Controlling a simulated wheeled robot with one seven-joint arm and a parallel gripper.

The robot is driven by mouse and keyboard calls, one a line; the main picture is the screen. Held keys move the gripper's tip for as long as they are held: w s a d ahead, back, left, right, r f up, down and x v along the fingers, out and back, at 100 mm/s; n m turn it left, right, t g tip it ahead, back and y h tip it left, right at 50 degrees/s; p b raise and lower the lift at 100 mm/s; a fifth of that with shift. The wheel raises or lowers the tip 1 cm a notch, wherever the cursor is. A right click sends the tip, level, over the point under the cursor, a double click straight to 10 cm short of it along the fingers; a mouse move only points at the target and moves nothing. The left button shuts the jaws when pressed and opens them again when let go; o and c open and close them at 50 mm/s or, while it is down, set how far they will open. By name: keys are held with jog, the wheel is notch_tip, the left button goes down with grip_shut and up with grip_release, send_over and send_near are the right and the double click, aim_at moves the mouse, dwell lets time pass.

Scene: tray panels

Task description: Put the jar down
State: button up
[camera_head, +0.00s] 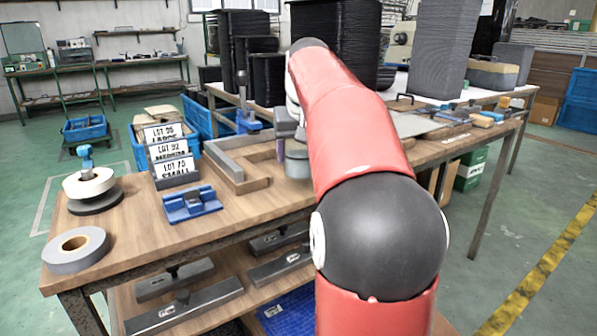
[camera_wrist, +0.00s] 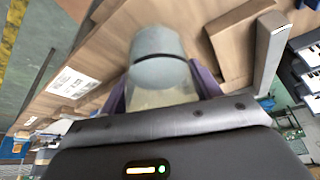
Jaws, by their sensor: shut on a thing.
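The jar is a grey-green cylinder with a dark line around it. It shows in the wrist view (camera_wrist: 160,72) between the two purple fingers of my gripper (camera_wrist: 160,90), which is shut on it. In the head view the jar (camera_head: 298,162) is partly hidden behind my red arm, over the wooden table (camera_head: 130,235) and just right of the grey and wooden angled frame. I cannot tell whether its base touches the tabletop.
The angled frame (camera_head: 238,178) stands close left of the jar. A blue fixture (camera_head: 192,204), lot signs (camera_head: 168,150), a tape roll (camera_head: 76,250) and a white spool (camera_head: 88,184) are further left. Bare tabletop lies in front of the frame. Black stacks stand behind.

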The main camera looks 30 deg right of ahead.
aim_at(300, 164)
jog(key=shift+f+b, duration=0.85)
jog(key=shift+f, duration=0.5)
jog(key=shift+f, duration=0.2)
jog(key=o, duration=1.3)
jog(key=p+v, duration=0.3)
jog(key=v, duration=0.9)
jog(key=shift+r, duration=0.15)
